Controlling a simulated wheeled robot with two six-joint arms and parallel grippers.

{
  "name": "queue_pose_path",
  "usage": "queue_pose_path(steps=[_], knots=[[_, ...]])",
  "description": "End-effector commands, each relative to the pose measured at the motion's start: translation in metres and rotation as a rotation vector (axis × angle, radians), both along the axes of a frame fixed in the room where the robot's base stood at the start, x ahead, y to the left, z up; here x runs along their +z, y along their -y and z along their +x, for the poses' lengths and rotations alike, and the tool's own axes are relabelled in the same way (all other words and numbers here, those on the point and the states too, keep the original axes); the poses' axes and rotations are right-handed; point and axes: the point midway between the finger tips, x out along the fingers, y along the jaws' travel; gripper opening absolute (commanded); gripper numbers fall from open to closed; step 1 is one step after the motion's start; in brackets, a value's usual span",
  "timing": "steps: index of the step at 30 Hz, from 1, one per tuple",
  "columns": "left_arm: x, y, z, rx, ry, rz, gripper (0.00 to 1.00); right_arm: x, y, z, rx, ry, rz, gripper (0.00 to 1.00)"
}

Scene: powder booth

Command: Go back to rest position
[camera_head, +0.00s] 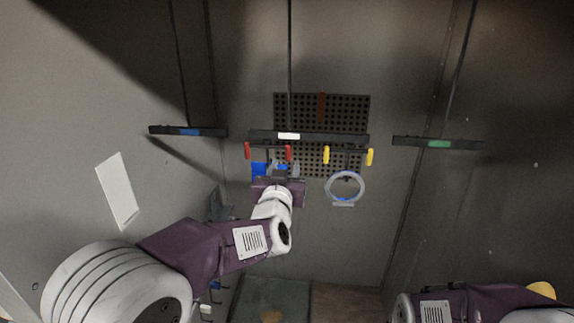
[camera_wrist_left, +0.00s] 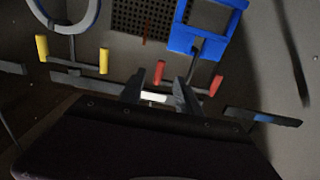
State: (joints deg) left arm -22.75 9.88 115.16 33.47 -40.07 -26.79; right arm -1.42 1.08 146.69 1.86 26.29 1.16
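My left arm comes in from the left and its gripper (camera_head: 283,172) is in front of the hanging bar, below the red-tipped pegs. In the left wrist view the two dark fingers (camera_wrist_left: 161,92) stand apart with nothing held between them. A blue square frame (camera_head: 259,170) hangs behind the gripper, partly hidden by it. In the left wrist view, which looks turned over, the blue frame (camera_wrist_left: 183,42) is beyond the fingertips and apart from them. My right arm (camera_head: 470,303) shows at the lower right; its gripper is out of view.
The dark bar (camera_head: 340,139) carries red pegs (camera_head: 289,152) and yellow pegs (camera_head: 326,155). A pale ring (camera_head: 345,173) hangs under the yellow pegs. Side bars with a blue label (camera_head: 160,131) and a green label (camera_head: 463,144) flank it. A perforated panel (camera_head: 350,104) is behind.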

Motion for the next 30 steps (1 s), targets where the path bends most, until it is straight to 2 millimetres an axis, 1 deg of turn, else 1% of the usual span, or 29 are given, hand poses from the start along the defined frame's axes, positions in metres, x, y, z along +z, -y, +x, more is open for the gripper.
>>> queue_pose_path(steps=[1, 3, 6, 14, 16, 17, 18, 19, 20, 21, 23, 24, 26, 27, 29, 30], knots=[[0.000, 0.000, -0.007, -0.001, 0.001, 0.000, 0.40, -0.002, 0.000, 0.000, 0.000, 0.000, 0.000, 0.36], [0.000, 0.000, -0.015, -0.002, 0.000, 0.001, 0.40, -0.003, 0.000, 0.000, 0.000, 0.000, 0.000, 0.36], [0.000, -0.001, -0.021, -0.001, 0.001, 0.000, 0.40, -0.003, 0.000, 0.000, 0.000, 0.000, 0.000, 0.36], [-0.001, -0.002, -0.021, 0.003, 0.000, 0.001, 0.40, -0.003, 0.000, 0.000, 0.000, 0.000, 0.000, 0.36], [-0.008, -0.017, -0.018, 0.031, 0.002, 0.000, 0.40, -0.012, 0.000, 0.000, 0.000, 0.000, 0.000, 0.36], [-0.013, -0.030, -0.016, 0.056, 0.004, -0.001, 0.40, -0.018, 0.000, 0.000, 0.000, 0.000, 0.000, 0.36], [-0.025, -0.053, -0.015, 0.098, -0.002, 0.002, 0.40, -0.028, 0.000, 0.000, 0.000, 0.000, 0.000, 0.36], [-0.041, -0.071, -0.016, 0.126, -0.018, 0.021, 0.40, -0.036, 0.000, 0.000, 0.000, 0.000, 0.000, 0.36], [-0.064, -0.086, -0.019, 0.135, -0.064, 0.046, 0.40, -0.044, 0.000, 0.000, 0.000, 0.000, 0.000, 0.36], [-0.099, -0.097, -0.026, 0.123, -0.150, 0.071, 0.40, -0.050, 0.000, 0.000, 0.000, 0.000, 0.000, 0.36], [-0.151, -0.106, -0.042, 0.091, -0.298, 0.085, 0.40, -0.057, 0.000, 0.000, 0.000, 0.000, 0.000, 0.36], [-0.185, -0.110, -0.056, 0.069, -0.402, 0.086, 0.40, -0.061, 0.000, 0.000, 0.000, 0.000, 0.000, 0.36], [-0.233, -0.114, -0.083, 0.039, -0.564, 0.080, 0.40, -0.065, 0.000, 0.000, 0.000, 0.000, 0.000, 0.36], [-0.263, -0.115, -0.105, 0.021, -0.676, 0.073, 0.40, -0.068, 0.000, 0.000, 0.000, 0.000, 0.000, 0.36], [-0.302, -0.116, -0.142, 0.000, -0.841, 0.060, 0.40, -0.070, 0.000, 0.000, 0.000, 0.000, 0.000, 0.36], [-0.323, -0.116, -0.167, -0.011, -0.950, 0.053, 0.40, -0.070, 0.000, 0.000, 0.000, 0.000, 0.000, 0.36]])
